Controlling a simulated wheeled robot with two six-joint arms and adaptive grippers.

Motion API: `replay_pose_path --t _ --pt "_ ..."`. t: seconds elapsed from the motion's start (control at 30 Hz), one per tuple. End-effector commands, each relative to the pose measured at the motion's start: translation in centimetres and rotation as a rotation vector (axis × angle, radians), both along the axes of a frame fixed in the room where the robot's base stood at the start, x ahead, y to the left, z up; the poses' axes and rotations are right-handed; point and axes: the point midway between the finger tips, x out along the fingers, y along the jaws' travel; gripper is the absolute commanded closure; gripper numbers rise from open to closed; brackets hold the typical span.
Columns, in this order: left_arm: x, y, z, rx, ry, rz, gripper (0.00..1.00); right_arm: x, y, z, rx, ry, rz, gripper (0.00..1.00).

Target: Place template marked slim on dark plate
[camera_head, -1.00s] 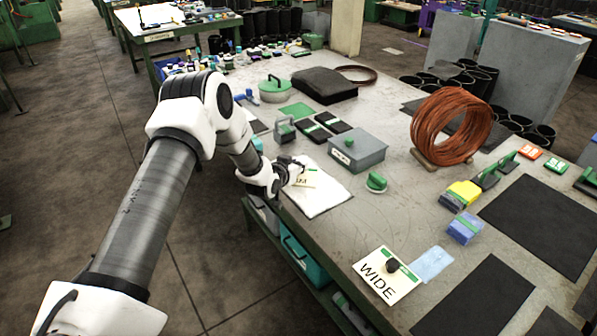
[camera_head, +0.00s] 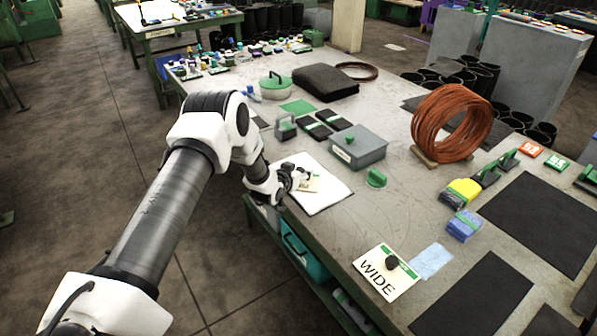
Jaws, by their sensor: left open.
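A small cream card (camera_head: 313,185), probably the slim template, lies on a white sheet (camera_head: 322,202) near the table's left edge. My gripper hides much of it and its lettering cannot be read. My left gripper (camera_head: 304,178) is open, right over the card; whether it touches the card I cannot tell. Dark flat plates lie on the right of the table: one at the front (camera_head: 474,299) and a larger one (camera_head: 541,224) behind it. Both look bare. My right gripper is not in view.
A template marked WIDE (camera_head: 376,283) with a black knob lies at the front edge, beside a blue cloth (camera_head: 432,262). The middle of the table is clear.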

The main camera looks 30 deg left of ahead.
Motion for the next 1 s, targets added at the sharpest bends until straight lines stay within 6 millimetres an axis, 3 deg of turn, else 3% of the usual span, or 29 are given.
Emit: replay_pose_path --t 0.17,0.5,0.67,0.77,0.87,0.97,1.0 --pt "-1.2 -0.1 0.8 -0.003 0.0 0.001 0.45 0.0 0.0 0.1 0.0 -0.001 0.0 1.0" --pt "-8.9 -1.2 4.0 -0.005 -0.002 0.002 0.45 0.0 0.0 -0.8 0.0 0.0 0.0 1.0" --pt "-10.9 -1.5 4.6 -0.003 0.004 0.0 0.45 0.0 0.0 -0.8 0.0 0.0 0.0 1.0" --pt "-12.4 -3.5 2.8 -0.018 0.072 -0.024 0.45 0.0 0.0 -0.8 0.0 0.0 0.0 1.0" --pt "-16.2 -7.8 -1.9 -0.06 0.245 -0.067 0.45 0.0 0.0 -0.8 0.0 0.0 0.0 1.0" --pt "-23.1 -12.8 -7.4 -0.103 0.495 -0.106 0.45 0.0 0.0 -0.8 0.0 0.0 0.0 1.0" --pt "-26.6 -14.5 -9.3 -0.115 0.604 -0.116 0.45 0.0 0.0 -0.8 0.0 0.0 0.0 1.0"
